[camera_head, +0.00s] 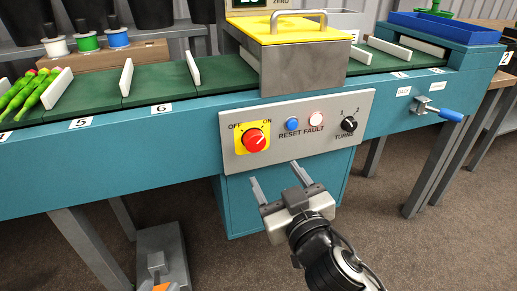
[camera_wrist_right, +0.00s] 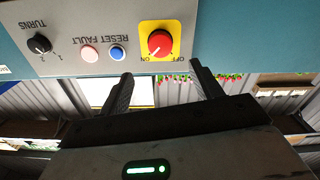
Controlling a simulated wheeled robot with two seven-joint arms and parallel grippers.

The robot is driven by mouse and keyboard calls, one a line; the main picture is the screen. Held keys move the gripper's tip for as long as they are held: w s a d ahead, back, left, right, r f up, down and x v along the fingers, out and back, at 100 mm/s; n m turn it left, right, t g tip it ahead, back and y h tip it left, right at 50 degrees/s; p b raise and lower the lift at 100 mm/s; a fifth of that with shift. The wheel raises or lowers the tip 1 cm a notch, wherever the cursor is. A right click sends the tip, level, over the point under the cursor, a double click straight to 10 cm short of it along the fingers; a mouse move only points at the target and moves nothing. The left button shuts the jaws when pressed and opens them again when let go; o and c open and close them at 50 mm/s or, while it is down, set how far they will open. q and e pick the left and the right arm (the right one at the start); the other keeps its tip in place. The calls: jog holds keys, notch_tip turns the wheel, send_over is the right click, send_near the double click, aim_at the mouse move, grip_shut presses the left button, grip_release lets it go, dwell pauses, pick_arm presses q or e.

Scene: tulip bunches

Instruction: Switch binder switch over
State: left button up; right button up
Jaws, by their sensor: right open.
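The binder switch is a red rotary knob (camera_head: 254,140) on a yellow plate, marked OFF at upper left and ON at upper right. It sits on the left of a grey control panel (camera_head: 235,163). In the right wrist view the knob (camera_wrist_right: 160,43) appears upside down, just beyond and between the fingertips. Which label the knob points to is too small to tell surely. My right gripper (camera_head: 275,172) is open and empty, below and slightly right of the knob, apart from it. Its fingers also show in the wrist view (camera_wrist_right: 161,70). My left gripper is not in view.
On the panel are a blue reset button (camera_head: 292,124), a fault lamp (camera_head: 316,118) and a black turns dial (camera_head: 349,124). A blue-handled lever (camera_head: 450,115) juts out at right. Tulips (camera_head: 28,92) lie on the green conveyor (camera_head: 97,95) at left.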

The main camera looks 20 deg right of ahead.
aim_at(256, 145)
jog(key=w, duration=0.5)
jog(key=w+b, duration=0.1)
jog(key=w, duration=0.5)
jog(key=shift+a, duration=0.2)
jog(key=c, duration=1)
